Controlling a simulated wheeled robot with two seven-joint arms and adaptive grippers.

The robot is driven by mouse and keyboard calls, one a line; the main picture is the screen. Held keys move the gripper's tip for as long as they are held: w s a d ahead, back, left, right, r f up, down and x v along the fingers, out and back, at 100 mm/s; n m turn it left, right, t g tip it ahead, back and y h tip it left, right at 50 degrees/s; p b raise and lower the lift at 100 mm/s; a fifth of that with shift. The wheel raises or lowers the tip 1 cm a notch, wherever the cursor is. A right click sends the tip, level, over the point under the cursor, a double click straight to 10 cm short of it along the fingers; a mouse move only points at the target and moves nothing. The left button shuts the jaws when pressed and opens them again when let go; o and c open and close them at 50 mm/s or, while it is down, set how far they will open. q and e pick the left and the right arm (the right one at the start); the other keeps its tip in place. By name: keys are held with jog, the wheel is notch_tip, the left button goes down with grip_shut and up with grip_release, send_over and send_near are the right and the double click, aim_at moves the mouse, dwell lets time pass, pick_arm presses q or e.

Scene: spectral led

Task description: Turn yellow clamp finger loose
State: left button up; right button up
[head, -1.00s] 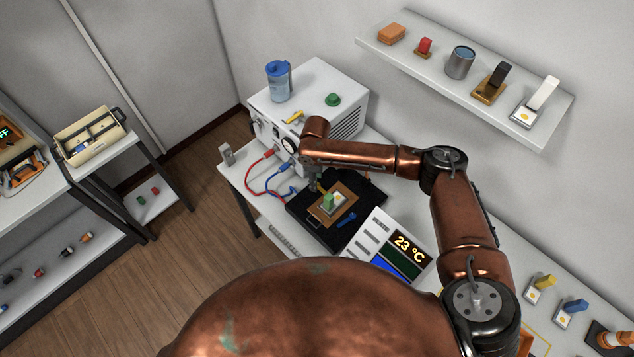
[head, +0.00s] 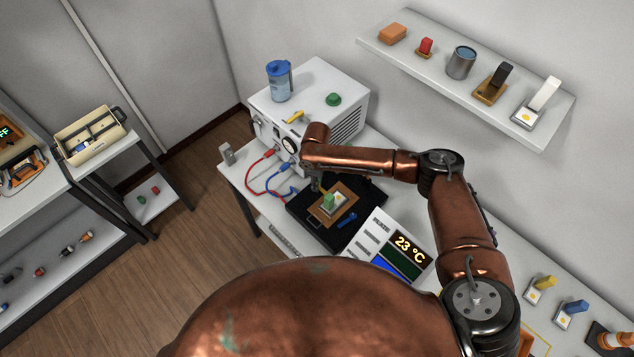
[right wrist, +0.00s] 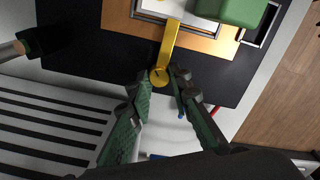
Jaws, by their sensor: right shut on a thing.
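The yellow clamp finger (right wrist: 168,45) is a flat strip with a round end. It lies over the edge of a brown board (right wrist: 130,22) and a black base, near a green block (right wrist: 232,8). My right gripper (right wrist: 160,77) is shut on its round end, one fingertip on each side. In the head view my right gripper (head: 316,184) is small and partly hidden under its own wrist, at the board's back left corner. The green block (head: 329,201) stands on a white plate on the board. My left gripper is not in view.
A white instrument box (head: 340,112) stands behind, with red and blue cables (head: 272,184) left of the base. A blue piece (head: 346,219) lies at the base's front. A display panel (head: 402,246) reading 23 °C stands to the right. A wall shelf (head: 430,78) hangs above right.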

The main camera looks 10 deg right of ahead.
jog(key=shift+n, duration=0.4)
grip_shut()
jog(key=n+p, duration=0.1)
jog(key=n, duration=0.1)
jog(key=shift+s+n+p, duration=0.1)
jog(key=shift+n+p, duration=0.25)
jog(key=shift+n, duration=0.05)
jog(key=n+p, duration=0.1)
jog(key=n, duration=0.9)
jog(key=shift+n, duration=0.4)
jog(key=n, duration=0.5)
jog(key=shift+s+n, duration=0.1)
jog(key=shift+n, duration=0.2)
